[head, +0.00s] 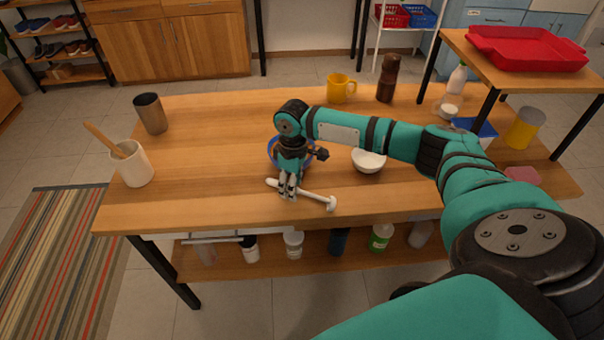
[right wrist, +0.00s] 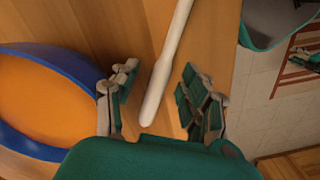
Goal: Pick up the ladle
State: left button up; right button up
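The ladle (head: 314,195) is white and lies near the front edge of the wooden table. Its knobbed end points to the right in the head view. My right gripper (head: 288,191) points down over the ladle's left part. In the right wrist view my right gripper (right wrist: 160,84) has its two fingers apart, with the ladle's pale handle (right wrist: 170,58) between them. Neither finger visibly touches the handle. The fingers hide part of the ladle in the head view. My left gripper is in neither view.
A blue-rimmed bowl (right wrist: 40,148), orange inside, is close beside my right gripper. A white bowl (head: 369,160) stands to the right. The table's left middle is clear.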

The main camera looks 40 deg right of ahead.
grip_shut()
jog(key=shift+r, duration=0.45)
jog(key=r, duration=0.2)
jog(key=shift+s+a+r, duration=0.1)
jog(key=shift+a+r, duration=0.1)
jog(key=shift+r, duration=0.15)
jog(key=s+a+r+b, duration=0.1)
jog(key=s+a, duration=1)
jog(key=shift+r, duration=0.25)
jog(key=shift+s, duration=0.1)
